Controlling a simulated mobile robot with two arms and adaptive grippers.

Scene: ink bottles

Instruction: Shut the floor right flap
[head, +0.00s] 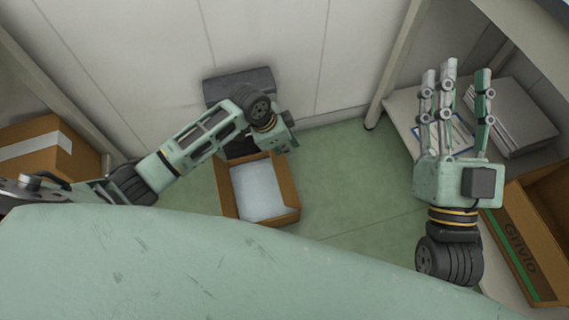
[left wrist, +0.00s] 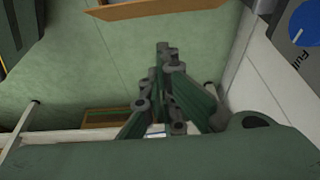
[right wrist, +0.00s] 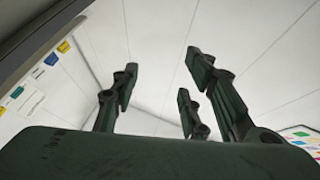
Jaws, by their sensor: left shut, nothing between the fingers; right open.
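An open cardboard box (head: 286,189) stands on the green floor, with a pale, flat surface inside. A brown strip runs along its right side; I cannot tell whether this is the right flap or the wall. My left gripper (head: 289,131) is shut and empty, over the box's far right end and partly hiding it. Its closed fingers also show in the left wrist view (left wrist: 170,88), with a brown cardboard edge at the top of that view. My right gripper (head: 458,78) is open and empty, raised in front of the right shelf, far from the box. Its spread fingers show in the right wrist view (right wrist: 165,85).
A dark grey object (head: 238,84) is by the wall behind the box. A taped carton (head: 42,150) is at the left. A Grivlo carton (head: 525,240) and stacked papers (head: 510,115) are at the right. Green floor (head: 345,190) is clear right of the box.

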